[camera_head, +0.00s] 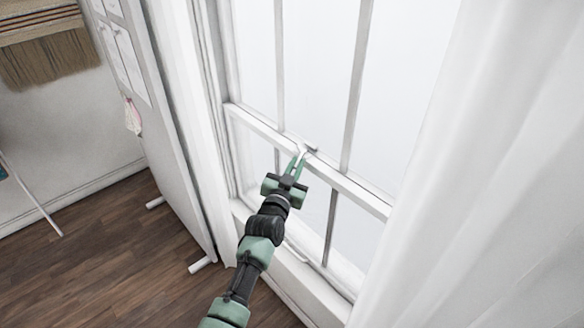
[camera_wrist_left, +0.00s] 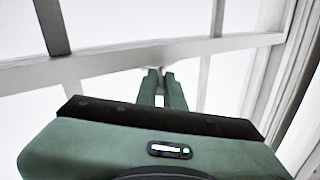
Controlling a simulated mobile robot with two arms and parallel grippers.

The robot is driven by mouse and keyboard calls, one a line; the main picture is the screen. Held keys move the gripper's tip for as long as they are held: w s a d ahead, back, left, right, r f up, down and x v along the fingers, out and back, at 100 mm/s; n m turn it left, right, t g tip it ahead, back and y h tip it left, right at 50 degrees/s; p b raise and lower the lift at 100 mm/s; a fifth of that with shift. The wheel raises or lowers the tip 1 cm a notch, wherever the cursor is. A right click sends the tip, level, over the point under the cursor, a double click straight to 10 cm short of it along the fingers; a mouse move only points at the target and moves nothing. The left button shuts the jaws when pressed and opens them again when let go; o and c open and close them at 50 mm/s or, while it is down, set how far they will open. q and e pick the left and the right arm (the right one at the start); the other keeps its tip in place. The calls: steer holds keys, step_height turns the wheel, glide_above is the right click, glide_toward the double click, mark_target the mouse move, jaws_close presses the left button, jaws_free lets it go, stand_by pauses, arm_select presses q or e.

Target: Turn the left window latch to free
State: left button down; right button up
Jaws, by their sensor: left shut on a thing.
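The left window latch (camera_head: 311,149) is a small pale piece on the meeting rail of the white sash window (camera_head: 365,193). My left gripper (camera_head: 298,157) reaches up to it from below and is shut on it, with its green fingertips at the rail. In the left wrist view, the two fingers of my left gripper (camera_wrist_left: 158,73) point at the rail (camera_wrist_left: 110,65), and the latch is mostly hidden between and behind the tips. The latch's exact angle is too small to tell. My right gripper does not show in either view.
A white curtain (camera_head: 500,190) hangs close on the right of the window. A white board on feet (camera_head: 175,130) with pinned papers stands on the left. The wooden floor (camera_head: 120,260) is clear at lower left. A fringed woven piece (camera_head: 45,50) hangs on the far wall.

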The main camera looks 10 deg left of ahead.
arm_select(q)
steer(key=shift+d, duration=0.15)
stand_by(0.3)
steer(key=c, duration=1.5)
jaws_free()
steer(key=shift+w, duration=0.1)
steer(key=s, duration=0.2)
steer(key=s+b, duration=0.1)
steer(key=s, duration=0.2)
steer(key=s+a, duration=0.1)
steer(key=s, duration=0.1)
steer(key=shift+s, duration=0.4)
